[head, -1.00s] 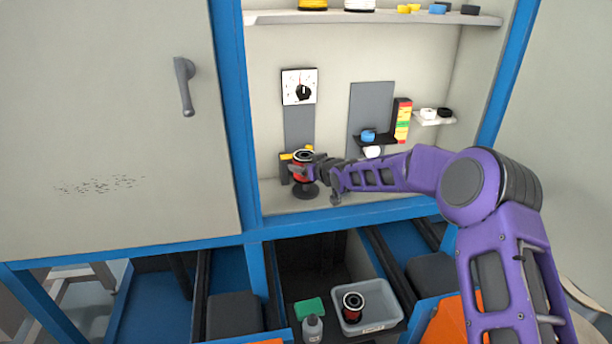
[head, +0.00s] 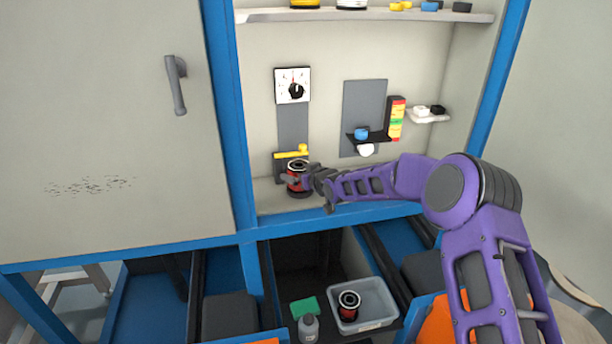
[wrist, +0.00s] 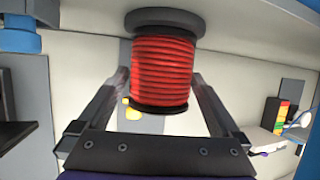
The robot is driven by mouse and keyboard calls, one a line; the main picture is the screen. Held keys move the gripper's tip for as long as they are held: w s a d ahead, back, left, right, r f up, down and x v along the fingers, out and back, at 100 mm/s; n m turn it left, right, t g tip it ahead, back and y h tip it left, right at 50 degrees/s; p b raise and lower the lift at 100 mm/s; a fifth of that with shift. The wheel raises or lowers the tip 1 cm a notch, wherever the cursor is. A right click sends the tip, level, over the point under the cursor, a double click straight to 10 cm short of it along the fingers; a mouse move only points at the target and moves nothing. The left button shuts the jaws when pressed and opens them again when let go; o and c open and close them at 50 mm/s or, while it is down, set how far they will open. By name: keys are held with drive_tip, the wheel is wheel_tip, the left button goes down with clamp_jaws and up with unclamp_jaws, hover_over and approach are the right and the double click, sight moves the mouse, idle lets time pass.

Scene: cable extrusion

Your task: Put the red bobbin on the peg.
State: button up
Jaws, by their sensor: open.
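The red bobbin (head: 297,178), wound in red with dark flanges, stands upright on the cabinet's lower ledge, in front of a grey-and-yellow fixture. In the wrist view the red bobbin (wrist: 162,70) lies between the two fingers of my gripper (wrist: 163,90). The fingers are apart, one on either side, with slim gaps. In the head view my gripper (head: 307,181) reaches in from the right at the bobbin. A dark round base (head: 299,193) shows under the bobbin, and a grey disc (wrist: 165,20) touches its end in the wrist view. The peg's shaft is hidden.
A second red bobbin (head: 348,305) stands in a grey bin (head: 378,312) below. A small bracket with a blue item (head: 361,134) and a coloured stack (head: 396,120) are to the right of my gripper. A blue frame beam (head: 350,217) runs below the ledge.

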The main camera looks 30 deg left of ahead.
drive_tip(key=v, duration=1.2)
drive_tip(key=shift+p, duration=0.35)
